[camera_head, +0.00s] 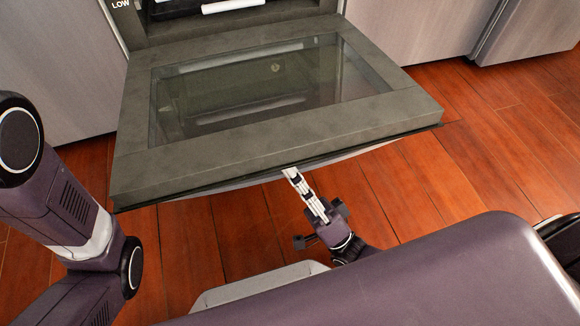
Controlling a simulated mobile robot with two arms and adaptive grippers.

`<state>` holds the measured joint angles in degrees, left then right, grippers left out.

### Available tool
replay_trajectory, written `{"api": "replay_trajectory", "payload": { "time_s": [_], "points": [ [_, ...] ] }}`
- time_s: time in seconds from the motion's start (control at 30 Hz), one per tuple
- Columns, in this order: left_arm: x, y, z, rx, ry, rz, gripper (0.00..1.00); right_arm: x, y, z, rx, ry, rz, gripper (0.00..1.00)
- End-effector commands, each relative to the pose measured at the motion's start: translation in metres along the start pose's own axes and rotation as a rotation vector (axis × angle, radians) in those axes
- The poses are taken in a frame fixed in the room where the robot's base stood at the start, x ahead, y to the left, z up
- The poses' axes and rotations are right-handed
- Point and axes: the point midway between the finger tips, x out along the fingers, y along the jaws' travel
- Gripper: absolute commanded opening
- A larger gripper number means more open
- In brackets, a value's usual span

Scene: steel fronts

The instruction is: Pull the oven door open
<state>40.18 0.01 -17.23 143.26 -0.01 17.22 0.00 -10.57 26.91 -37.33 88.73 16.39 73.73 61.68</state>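The oven door (280,142) is swung far down and lies close to level, its dark glass panel facing up. A light strip, perhaps the handle, shows just under its front edge. One gripper (292,174), apparently my right one, reaches up from below to this front edge. Its pale finger pads meet or overlap the edge near the middle. I cannot tell whether it grips anything, or how far apart its fingers are. My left arm (75,210) shows at the left, beside the door, and its gripper is out of view.
The oven opening (190,12) is at the top, with a pale bar inside. Steel fronts (420,30) flank it. The wooden floor (490,140) is clear to the right of the door. My own body fills the lower right.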

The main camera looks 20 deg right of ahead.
Motion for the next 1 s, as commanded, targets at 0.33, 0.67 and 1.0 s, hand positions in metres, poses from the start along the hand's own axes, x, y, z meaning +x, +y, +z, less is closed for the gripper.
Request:
{"api": "replay_trajectory", "payload": {
  "time_s": [0.33, 0.67, 1.0],
  "points": [
    [0.0, 0.0, 0.0, 0.0, -0.001, 0.0, 0.4, 0.002, 0.003, -0.002, -0.004, 0.003, 0.007, 0.36],
    [-0.001, -0.001, 0.002, 0.001, -0.005, -0.002, 0.4, 0.009, -0.004, -0.005, -0.002, 0.003, 0.004, 0.36],
    [0.0, -0.001, 0.001, 0.001, -0.002, -0.001, 0.4, 0.048, -0.035, -0.021, -0.002, 0.004, 0.001, 0.36]
  ]
}}
